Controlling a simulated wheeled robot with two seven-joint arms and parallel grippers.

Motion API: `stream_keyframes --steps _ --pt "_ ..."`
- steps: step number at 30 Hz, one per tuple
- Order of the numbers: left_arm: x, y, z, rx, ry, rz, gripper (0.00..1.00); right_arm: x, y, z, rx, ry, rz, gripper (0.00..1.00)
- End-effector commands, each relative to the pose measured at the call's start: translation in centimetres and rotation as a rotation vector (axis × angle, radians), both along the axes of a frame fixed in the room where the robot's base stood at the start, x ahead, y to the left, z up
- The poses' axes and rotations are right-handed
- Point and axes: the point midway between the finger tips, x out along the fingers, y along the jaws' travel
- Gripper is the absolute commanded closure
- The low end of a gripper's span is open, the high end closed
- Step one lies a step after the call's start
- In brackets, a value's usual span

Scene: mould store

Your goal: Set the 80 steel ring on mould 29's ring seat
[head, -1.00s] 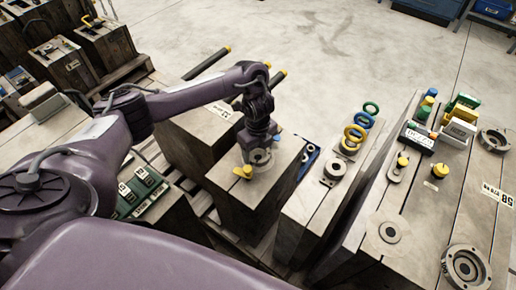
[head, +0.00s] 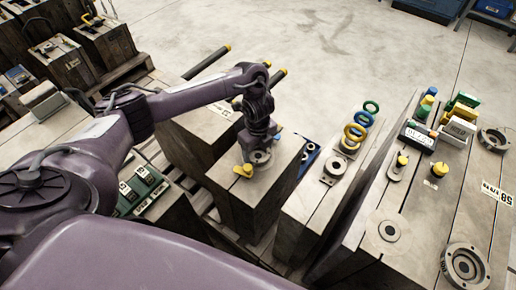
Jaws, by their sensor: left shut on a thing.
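My left gripper (head: 260,147) points down over the top of a grey mould block (head: 266,200) in the middle of the head view. It is shut on the grey steel ring (head: 262,158), which is at or just above the block's top face; I cannot tell if it touches. The gripper hides much of the ring and any seat under it. I cannot read a 29 on any block or an 80 on the ring. My right gripper is not in view.
On the block to the right stand a grey flange (head: 334,170) and blue, yellow and green rings (head: 356,131). The far-right block holds a large grey flange (head: 466,265), a yellow knob (head: 439,169) and several fittings. Black bars with yellow ends (head: 207,62) lie behind my left arm.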

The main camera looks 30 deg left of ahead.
Motion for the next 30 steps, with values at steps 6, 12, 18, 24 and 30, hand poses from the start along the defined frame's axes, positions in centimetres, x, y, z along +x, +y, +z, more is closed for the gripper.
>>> stream_keyframes --steps 6,12,18,24,30 --pt "0.06 -0.02 0.09 -0.001 -0.002 0.0 0.65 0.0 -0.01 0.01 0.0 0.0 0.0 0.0" --pt "0.05 -0.02 -0.02 0.0 -0.001 0.0 0.65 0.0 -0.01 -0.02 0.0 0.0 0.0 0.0" --pt "0.05 -0.02 -0.31 0.0 -0.001 -0.001 0.65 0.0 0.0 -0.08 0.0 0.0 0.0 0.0" --pt "0.05 -0.02 -0.39 0.0 -0.001 -0.001 0.65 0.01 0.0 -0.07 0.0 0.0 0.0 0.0" --pt "0.04 -0.02 -0.4 0.0 -0.001 -0.001 0.16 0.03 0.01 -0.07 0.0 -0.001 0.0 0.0"
